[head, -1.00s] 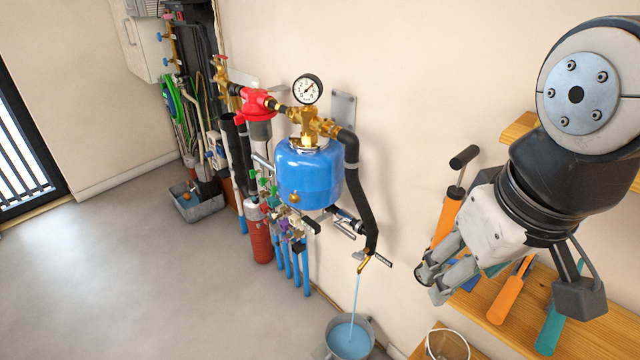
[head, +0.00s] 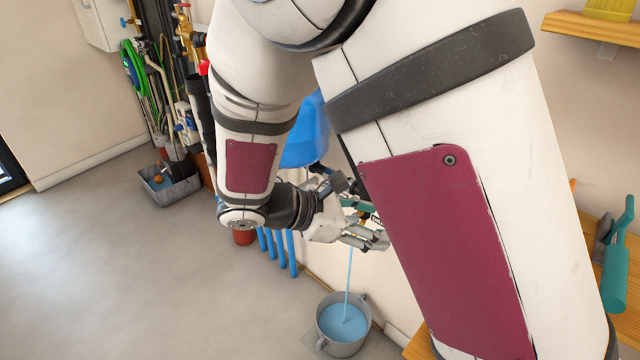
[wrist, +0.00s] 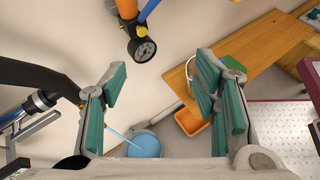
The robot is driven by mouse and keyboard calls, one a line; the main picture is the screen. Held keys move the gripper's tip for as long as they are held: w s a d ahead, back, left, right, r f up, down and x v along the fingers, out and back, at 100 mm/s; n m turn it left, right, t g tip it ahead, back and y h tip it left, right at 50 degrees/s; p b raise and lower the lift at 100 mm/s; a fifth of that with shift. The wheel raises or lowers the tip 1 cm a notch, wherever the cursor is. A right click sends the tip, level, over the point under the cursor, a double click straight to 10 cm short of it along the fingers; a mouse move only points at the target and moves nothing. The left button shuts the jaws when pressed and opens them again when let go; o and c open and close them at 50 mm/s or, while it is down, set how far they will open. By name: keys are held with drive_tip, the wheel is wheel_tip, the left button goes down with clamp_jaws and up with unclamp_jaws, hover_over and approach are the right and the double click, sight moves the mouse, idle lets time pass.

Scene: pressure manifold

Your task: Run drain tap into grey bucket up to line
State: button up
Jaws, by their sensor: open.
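The grey bucket (head: 359,348) stands on the floor, with blue water (head: 342,322) in it. A thin blue stream (head: 349,280) runs down into it. The level line cannot be made out. The drain tap is hidden behind my arm and gripper in the head view. My gripper (head: 372,232) is open beside the top of the stream. In the wrist view, my gripper (wrist: 160,75) has its fingers wide apart with nothing between them. The stream (wrist: 118,136) and bucket water (wrist: 143,145) show below, near the left finger. The black drain hose (wrist: 38,76) reaches that finger, which hides its end.
My arm covers most of the blue vessel (head: 307,140). Blue pipes (head: 281,250) stand left of the stream. A wooden bench (head: 620,270) with tools is at right. The wrist view shows a gauge (wrist: 144,49) and an orange bin (wrist: 190,122). Floor at left is clear.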

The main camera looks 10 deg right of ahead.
sight(349, 222)
drive_tip(key=w+a+f+n+t+h+b, duration=0.1)
drive_tip(key=w+a+f+n+t+b, duration=0.15)
drive_tip(key=a+f+n, duration=0.2)
drive_tip(key=w+a+f+n+t+b, duration=0.2)
drive_tip(key=w+a+f+n+t, duration=0.15)
drive_tip(key=f, duration=0.25)
drive_tip(key=w+a+f+n+t+h+b, duration=0.1)
drive_tip(key=w+a+f+n+t+b, duration=0.15)
drive_tip(key=f, duration=0.35)
drive_tip(key=shift+n+t, duration=0.25)
drive_tip(key=shift+t, duration=0.1)
drive_tip(key=b+x, duration=0.2)
drive_tip(key=x, duration=1.1)
drive_tip(key=shift+d+r, duration=0.1)
drive_tip(key=shift+d, duration=0.1)
